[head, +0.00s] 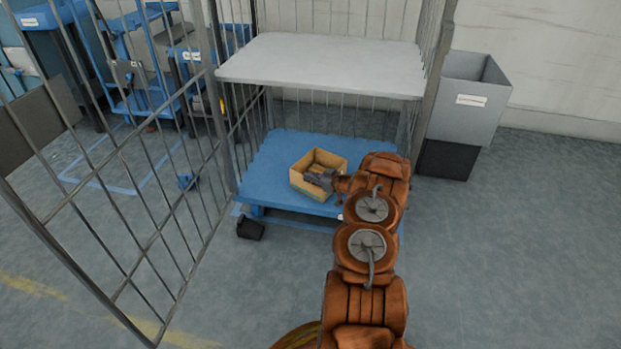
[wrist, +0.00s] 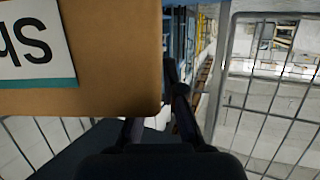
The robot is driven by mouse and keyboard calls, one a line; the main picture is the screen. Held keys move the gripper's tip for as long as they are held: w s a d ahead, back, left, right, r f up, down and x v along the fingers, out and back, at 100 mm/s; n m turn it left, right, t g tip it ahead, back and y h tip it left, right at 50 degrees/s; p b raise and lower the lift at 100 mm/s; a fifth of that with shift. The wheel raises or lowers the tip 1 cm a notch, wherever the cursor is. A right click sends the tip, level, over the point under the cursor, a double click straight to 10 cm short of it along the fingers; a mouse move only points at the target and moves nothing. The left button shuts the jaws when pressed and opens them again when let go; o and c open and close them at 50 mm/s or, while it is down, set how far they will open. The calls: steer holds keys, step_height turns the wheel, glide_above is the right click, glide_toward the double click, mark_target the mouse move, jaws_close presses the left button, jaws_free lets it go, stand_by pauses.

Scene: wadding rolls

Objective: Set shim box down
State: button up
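The shim box (head: 306,189) is an open-topped cardboard box with pale brown pieces inside. It is over the blue lower deck (head: 268,160) of a roll cage, near the front. I cannot tell whether its bottom touches the deck. My gripper (head: 321,180) is at the box's right side, shut on its wall near a corner. In the wrist view the box wall (wrist: 115,60) fills the upper left, with part of an upside-down label. My gripper (wrist: 168,92) shows there with one finger partly hidden behind the cardboard and the other just past its edge.
A grey upper shelf (head: 320,62) hangs over the deck. The cage's barred door (head: 130,190) stands open at left. A grey bin (head: 470,100) on a dark base is at right. The deck is clear left of and behind the box.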

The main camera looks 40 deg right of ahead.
steer(key=o, duration=0.4)
steer(key=p+v, duration=0.4)
steer(key=v, duration=0.8)
steer(key=w+r+m+g+h, duration=0.15)
steer(key=w+r+h, duration=0.25)
steer(key=w+r, duration=0.75)
steer(key=s+a+r+m+g+h, duration=0.1)
steer(key=a+r+g+h, duration=0.3)
steer(key=a+r, duration=0.6)
steer(key=s+a+r+g+y, duration=0.1)
steer(key=s+a+r+g, duration=0.15)
steer(key=s+a, duration=0.6)
steer(key=s+a+r+g+y, duration=0.1)
steer(key=s+a+g, duration=0.2)
steer(key=s+a, duration=0.55)
steer(key=s+a+r+g+y, duration=0.1)
steer(key=s+a+g, duration=0.1)
steer(key=s+a, duration=0.5)
steer(key=s+a+r+g+y, duration=0.1)
steer(key=s+a+g, duration=0.1)
steer(key=s+a, duration=0.5)
steer(key=s+a+r+g+y, duration=0.1)
steer(key=s+a+g, duration=0.2)
steer(key=s, duration=1.1)
steer(key=shift+a+r, duration=0.2)
steer(key=shift+a, duration=1.7)
